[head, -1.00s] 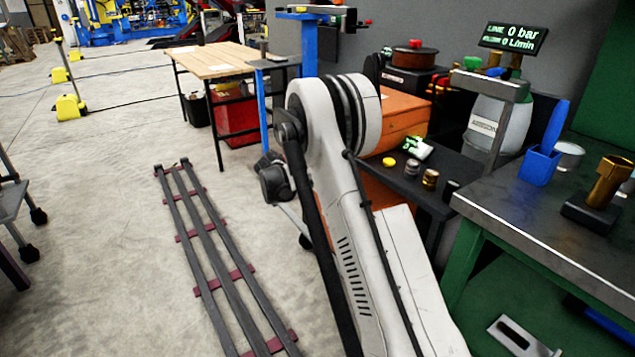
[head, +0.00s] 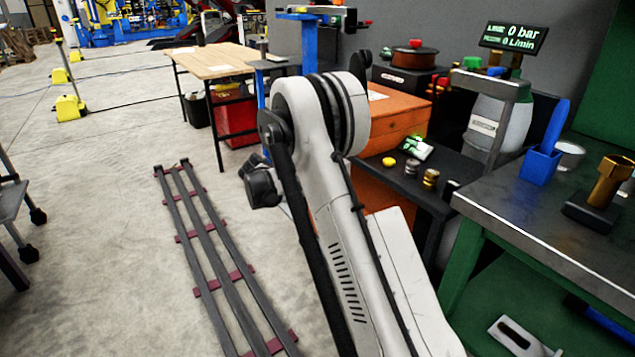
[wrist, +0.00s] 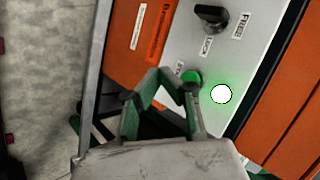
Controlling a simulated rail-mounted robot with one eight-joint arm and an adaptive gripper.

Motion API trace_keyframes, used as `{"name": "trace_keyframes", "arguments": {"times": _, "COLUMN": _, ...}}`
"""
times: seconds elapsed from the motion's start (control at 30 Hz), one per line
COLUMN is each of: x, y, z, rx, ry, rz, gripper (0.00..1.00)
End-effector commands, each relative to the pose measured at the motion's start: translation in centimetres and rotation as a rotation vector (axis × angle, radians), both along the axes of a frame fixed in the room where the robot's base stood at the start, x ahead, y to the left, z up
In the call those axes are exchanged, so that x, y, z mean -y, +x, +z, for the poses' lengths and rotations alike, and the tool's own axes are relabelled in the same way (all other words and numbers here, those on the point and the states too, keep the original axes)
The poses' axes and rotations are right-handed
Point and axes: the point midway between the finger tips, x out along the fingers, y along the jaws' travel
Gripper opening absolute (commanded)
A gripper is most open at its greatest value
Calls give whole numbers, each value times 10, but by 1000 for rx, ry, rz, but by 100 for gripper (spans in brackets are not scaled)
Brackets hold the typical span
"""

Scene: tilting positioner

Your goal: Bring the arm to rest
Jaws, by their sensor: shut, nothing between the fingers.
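My gripper (wrist: 162,76) shows in the wrist view with its green and dark fingers drawn together and nothing between them. It is over a light grey control panel (wrist: 249,62) on an orange housing (wrist: 122,50). A green button (wrist: 191,77) is just right of the fingertips; I cannot tell whether they touch it. A white lamp (wrist: 221,94) with a green glow is right of the button. A black knob (wrist: 212,16) is above, by the labels FREE and LOCK. In the head view my white arm fills the middle, and my fingers cannot be made out.
A dark floor rail (head: 214,246) runs along the left of my arm. A wooden-topped table (head: 213,60) stands behind. An orange cabinet (head: 397,119), a dark shelf with small parts, and a green-legged metal bench (head: 540,220) are close on the right. The floor at left is mostly open.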

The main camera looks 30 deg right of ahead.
Motion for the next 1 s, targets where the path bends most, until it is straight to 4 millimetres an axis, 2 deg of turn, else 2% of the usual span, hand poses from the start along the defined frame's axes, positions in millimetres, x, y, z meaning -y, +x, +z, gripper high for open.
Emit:
{"name": "trace_keyframes", "arguments": {"times": 0.4, "x": 0, "y": 0, "z": 1, "rx": 0, "ry": 0, "rz": 1, "gripper": 0}}
{"name": "trace_keyframes", "arguments": {"times": 0.53, "x": -4, "y": -5, "z": 11, "rx": -24, "ry": 0, "rz": 30, "gripper": 0}}
{"name": "trace_keyframes", "arguments": {"times": 0.77, "x": -26, "y": -34, "z": 63, "rx": -154, "ry": -11, "rz": 212, "gripper": 0}}
{"name": "trace_keyframes", "arguments": {"times": 1.0, "x": -53, "y": -79, "z": 117, "rx": -299, "ry": -38, "rz": 450, "gripper": 0}}
